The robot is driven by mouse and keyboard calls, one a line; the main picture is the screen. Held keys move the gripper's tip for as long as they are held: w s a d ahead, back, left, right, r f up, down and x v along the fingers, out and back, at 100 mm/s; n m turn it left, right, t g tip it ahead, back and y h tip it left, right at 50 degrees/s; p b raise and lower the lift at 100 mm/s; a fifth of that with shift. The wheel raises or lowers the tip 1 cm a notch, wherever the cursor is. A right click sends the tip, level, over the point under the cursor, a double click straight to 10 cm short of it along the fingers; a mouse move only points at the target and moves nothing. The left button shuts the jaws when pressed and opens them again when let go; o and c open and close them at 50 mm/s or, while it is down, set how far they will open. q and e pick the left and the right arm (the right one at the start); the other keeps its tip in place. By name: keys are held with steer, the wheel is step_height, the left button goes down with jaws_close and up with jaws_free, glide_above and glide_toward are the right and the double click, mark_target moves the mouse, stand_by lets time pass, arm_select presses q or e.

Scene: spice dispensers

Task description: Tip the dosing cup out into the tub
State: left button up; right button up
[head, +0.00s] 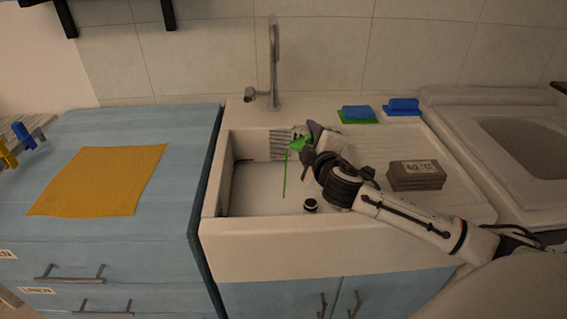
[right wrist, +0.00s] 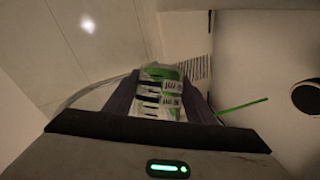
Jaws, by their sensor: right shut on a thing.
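My right gripper (head: 312,142) is shut on the dosing cup (head: 298,143), above the back part of the tub (head: 260,188). The cup is small, with bright green in it. In the right wrist view the cup (right wrist: 160,93) sits between the two dark fingers and shows white printed marks and green. It looks tilted, and a thin green stream (head: 285,175) runs from it down into the tub. The stream also shows in the right wrist view (right wrist: 243,105). The fingers partly hide the cup. My left gripper is not in view.
A black round drain piece (head: 310,205) lies on the tub floor. A ribbed panel (head: 281,145) is at the tub's back wall. A tap (head: 273,70) stands behind. Grey blocks (head: 416,175) marked 60 °C and blue sponges (head: 356,112) are right. An orange cloth (head: 98,180) lies left.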

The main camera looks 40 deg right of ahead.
mark_target(301, 134)
steer(key=shift+r+n+t+h+b, duration=0.3)
steer(key=shift+n+b, duration=0.1)
stand_by(0.6)
steer(key=shift+a+r, duration=0.15)
steer(key=shift+a, duration=0.15)
steer(key=shift+a+r+n, duration=0.25)
steer(key=shift+a+n, duration=0.25)
steer(key=shift+n, duration=0.2)
stand_by(0.4)
steer(key=shift+a+r+n+t+h, duration=0.2)
steer(key=shift+r+n+t+h, duration=0.1)
steer(key=shift+n, duration=0.3)
steer(key=shift+a+r+n+t+h, duration=0.2)
steer(key=shift+n+t+h, duration=0.1)
steer(key=shift+n, duration=0.3)
stand_by(1.1)
